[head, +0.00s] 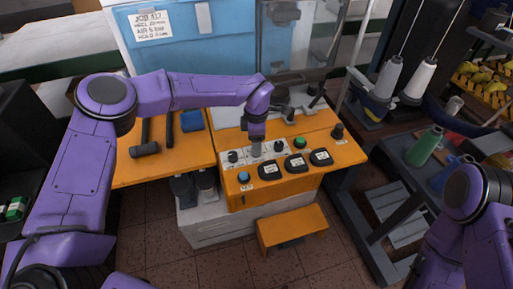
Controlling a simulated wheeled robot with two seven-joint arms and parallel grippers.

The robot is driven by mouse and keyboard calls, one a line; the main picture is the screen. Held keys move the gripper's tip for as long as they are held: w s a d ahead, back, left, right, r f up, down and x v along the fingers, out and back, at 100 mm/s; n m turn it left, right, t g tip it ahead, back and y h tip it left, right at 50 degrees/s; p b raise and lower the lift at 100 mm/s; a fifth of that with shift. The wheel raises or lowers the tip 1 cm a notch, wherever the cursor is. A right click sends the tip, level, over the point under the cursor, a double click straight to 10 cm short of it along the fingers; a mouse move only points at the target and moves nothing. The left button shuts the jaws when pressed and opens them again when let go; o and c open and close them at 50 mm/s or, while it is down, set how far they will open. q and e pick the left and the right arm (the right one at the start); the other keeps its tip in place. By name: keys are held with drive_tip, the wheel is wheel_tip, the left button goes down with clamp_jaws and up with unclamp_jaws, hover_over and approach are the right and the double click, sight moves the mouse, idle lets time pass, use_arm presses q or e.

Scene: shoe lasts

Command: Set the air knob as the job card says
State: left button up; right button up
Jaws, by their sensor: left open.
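The job card (150,25) is fixed to the blue machine at top left. It shows a job number and lines for heel, air and hold; the figures are too small to read surely. The orange control panel (343,156) has a row of black knobs, including a left one (233,156) and a right one (278,146). I cannot read which is the air knob. My left gripper (256,148) points down over the row between these two, open, hiding what is beneath it. Contact cannot be told. My right arm shows at lower right; its gripper is out of view.
Three dark gauges (295,163), a blue button (243,177) and a green button (300,142) share the panel. Another black knob (338,131) stands at its right. A hammer (146,149) lies on the left orange top. Thread cones (420,79) stand at right.

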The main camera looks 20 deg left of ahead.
use_arm(q)
wheel_tip(320, 180, up, 8)
drive_tip(key=b, duration=0.1)
drive_tip(key=shift+f, duration=0.15)
